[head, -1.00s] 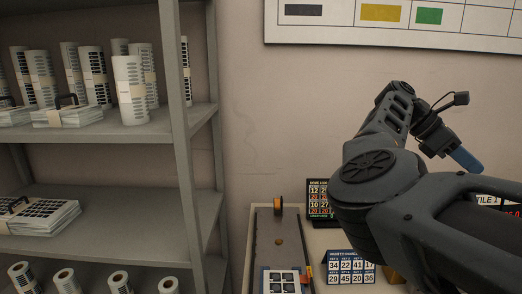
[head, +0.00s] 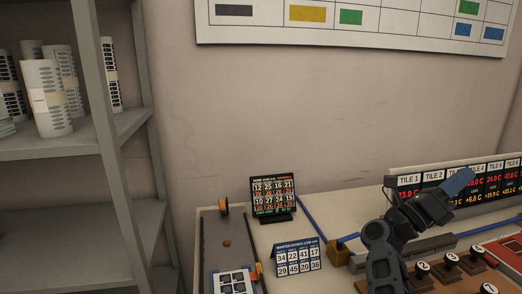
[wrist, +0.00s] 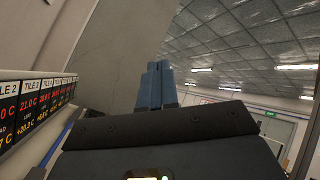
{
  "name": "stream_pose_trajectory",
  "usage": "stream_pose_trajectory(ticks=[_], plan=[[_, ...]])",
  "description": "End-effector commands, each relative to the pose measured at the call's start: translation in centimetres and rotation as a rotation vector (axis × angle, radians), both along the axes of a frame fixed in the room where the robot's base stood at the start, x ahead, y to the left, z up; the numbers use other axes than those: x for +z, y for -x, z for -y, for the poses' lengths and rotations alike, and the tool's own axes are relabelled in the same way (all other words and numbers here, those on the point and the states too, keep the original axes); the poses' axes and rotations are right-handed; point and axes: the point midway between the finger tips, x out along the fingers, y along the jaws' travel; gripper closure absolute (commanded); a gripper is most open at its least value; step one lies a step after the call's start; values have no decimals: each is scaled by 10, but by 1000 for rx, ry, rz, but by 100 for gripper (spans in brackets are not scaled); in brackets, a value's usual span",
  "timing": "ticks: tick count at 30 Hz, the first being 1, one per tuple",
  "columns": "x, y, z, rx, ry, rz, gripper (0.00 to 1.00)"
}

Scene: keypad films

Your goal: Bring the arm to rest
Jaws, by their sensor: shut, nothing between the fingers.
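My gripper (head: 459,182) shows at the right of the head view, its blue fingers pointing up and to the right in front of the tile display panel. In the wrist view the two blue fingers (wrist: 155,86) stand side by side, shut, with nothing between them. They point toward a pale wall and the ceiling, clear of any object. My dark arm rises from the lower right of the head view, over the bench; its lower part runs out of the frame.
A row of tile displays (head: 409,181) stands behind my gripper. Numbered knobs (head: 451,259) lie to its lower right. A blue number card (head: 298,258) and a black number board (head: 272,198) stand on the bench. A grey shelf (head: 122,130) with rolls is at left.

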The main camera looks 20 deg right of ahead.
Motion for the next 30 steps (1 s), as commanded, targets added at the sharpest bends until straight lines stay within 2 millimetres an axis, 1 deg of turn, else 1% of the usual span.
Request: stream_pose_trajectory(ticks=[1,3,8,14,17,23,26,30], plan=[[-4,6,-8,12,37,-85,100],[-8,9,-19,29,83,-198,100],[-23,18,-52,63,187,-452,100],[-51,33,-100,99,317,-762,100],[-68,45,-125,118,381,-913,100],[-103,75,-179,154,512,-1201,100],[-119,95,-206,172,579,-1338,100],[-139,128,-243,201,673,-1521,100]])
